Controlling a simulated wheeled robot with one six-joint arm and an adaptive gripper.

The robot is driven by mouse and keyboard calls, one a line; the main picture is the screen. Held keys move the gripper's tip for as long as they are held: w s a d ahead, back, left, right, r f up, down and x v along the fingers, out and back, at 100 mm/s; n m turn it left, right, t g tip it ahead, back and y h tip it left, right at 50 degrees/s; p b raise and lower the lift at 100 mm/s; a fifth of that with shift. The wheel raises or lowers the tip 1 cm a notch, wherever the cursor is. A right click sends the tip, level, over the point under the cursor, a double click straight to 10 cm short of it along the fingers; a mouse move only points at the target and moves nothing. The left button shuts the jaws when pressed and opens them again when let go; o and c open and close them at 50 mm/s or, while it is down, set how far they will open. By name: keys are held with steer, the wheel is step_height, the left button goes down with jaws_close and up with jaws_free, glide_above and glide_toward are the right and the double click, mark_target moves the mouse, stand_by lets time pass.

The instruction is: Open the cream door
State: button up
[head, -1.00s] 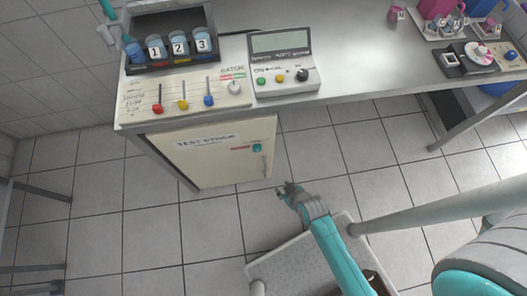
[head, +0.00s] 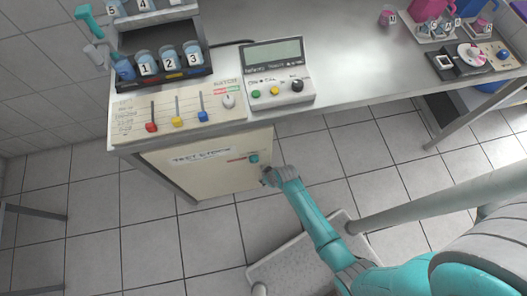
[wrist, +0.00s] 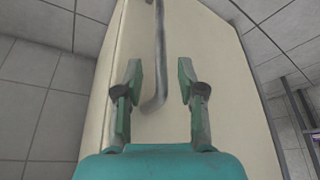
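My gripper (head: 268,178) is at the door's right edge, over the handle in the head view. In the wrist view my gripper (wrist: 160,85) is open, with one finger on each side of the handle and gaps to both.
Above the door is a panel with red, yellow and blue sliders (head: 178,121). A grey display box (head: 276,75) and a rack of numbered jars (head: 165,65) stand on the bench.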

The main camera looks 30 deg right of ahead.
steer(key=shift+x, duration=2.25)
jaws_close()
